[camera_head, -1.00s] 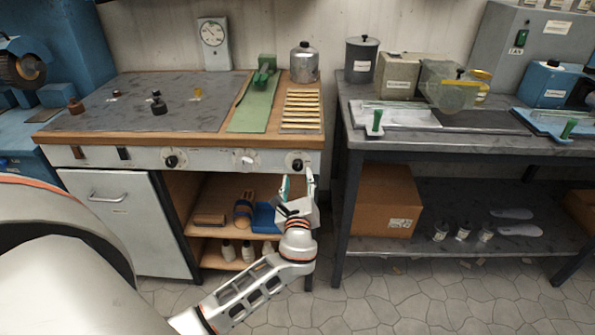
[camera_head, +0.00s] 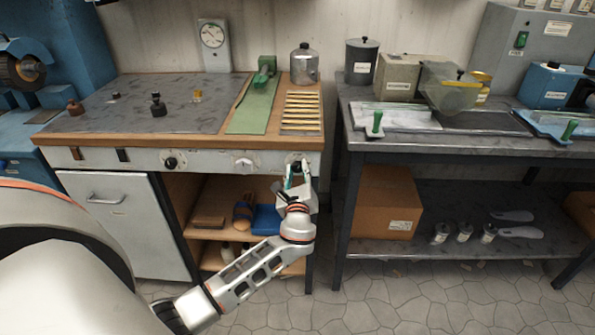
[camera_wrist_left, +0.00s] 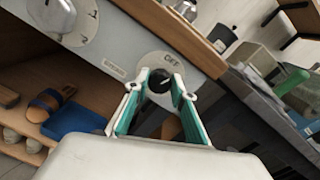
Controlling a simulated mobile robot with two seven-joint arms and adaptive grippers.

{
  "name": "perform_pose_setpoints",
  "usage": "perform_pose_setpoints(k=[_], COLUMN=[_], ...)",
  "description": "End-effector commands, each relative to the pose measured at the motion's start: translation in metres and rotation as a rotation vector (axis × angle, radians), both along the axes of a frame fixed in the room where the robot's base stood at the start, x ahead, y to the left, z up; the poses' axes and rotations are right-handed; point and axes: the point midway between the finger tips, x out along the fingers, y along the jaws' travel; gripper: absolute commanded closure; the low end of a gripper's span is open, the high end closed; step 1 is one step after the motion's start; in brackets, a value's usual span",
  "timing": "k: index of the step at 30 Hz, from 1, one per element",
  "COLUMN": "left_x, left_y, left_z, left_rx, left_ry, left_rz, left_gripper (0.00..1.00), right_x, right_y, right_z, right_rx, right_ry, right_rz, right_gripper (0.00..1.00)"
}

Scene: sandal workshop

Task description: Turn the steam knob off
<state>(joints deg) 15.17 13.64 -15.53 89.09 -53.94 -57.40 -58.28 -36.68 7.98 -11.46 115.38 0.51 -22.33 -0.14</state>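A black round knob (camera_wrist_left: 159,81) on a white dial plate (camera_wrist_left: 152,63) marked "OFF" sits on the bench's front panel, and its top also shows in the head view (camera_head: 296,163). I cannot read which knob is the steam one. My left gripper (camera_head: 297,174) is in front of this right-hand knob. In the wrist view the left gripper's (camera_wrist_left: 160,92) teal-padded fingers are open, one on each side of the knob, with small gaps. The knob's pointer is too small to read surely. My right gripper is not in view.
Below, an open shelf holds a blue bin (camera_head: 266,219). A dark metal table (camera_head: 350,142) stands close at the right.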

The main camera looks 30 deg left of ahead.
Motion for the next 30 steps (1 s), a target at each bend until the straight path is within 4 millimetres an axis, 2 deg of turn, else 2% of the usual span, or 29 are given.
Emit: perform_pose_setpoints(k=[8, 12, 21, 22, 24, 30], left_x=[-0.001, -0.001, 0.0, 0.0, 0.0, 0.0], left_y=[0.0, 0.0, 0.0, 0.0, 0.0, 0.0], left_z=[-0.004, -0.002, -0.001, -0.001, -0.001, 0.0], left_rx=[-0.209, -0.312, -0.33, -0.33, -0.33, -0.328], left_ry=[-0.123, -0.188, -0.2, -0.2, -0.2, -0.2], left_rz=[0.002, 0.002, -0.001, -0.001, -0.001, 0.0], left_gripper=[0.97, 0.97, 0.97, 0.73, 0.59, 0.59], right_x=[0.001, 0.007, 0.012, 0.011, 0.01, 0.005], right_y=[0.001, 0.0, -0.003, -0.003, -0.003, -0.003], right_z=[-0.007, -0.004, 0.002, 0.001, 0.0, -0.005], right_rx=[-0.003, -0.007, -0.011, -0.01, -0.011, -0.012], right_ry=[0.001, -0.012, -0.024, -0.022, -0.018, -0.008], right_rz=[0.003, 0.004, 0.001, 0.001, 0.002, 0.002], right_gripper=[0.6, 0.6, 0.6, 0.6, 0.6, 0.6])
